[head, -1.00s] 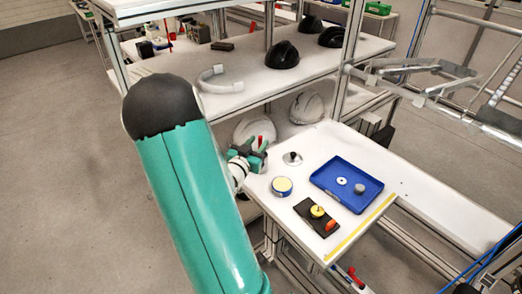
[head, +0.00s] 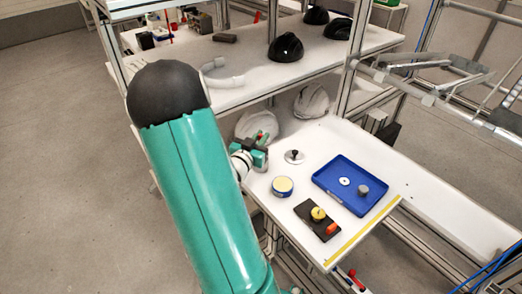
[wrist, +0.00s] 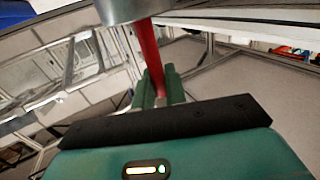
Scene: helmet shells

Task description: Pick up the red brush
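My gripper (head: 258,150) is above the left edge of the white table in the head view. In the wrist view, its two green fingers (wrist: 162,90) are closed around the red handle of the red brush (wrist: 149,50). A round grey part (wrist: 128,8) at the handle's upper end is cut off by the top of the picture. In the head view, only a small bit of red shows at the fingers; the rest of the brush is hidden or too small to tell.
The white table (head: 300,222) holds a blue tray (head: 378,207), a round yellow-topped tin (head: 282,187), a white disc with a black knob (head: 294,156), and a dark block (head: 309,224) with yellow and orange parts. White helmet shells (head: 311,101) sit on the shelf behind.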

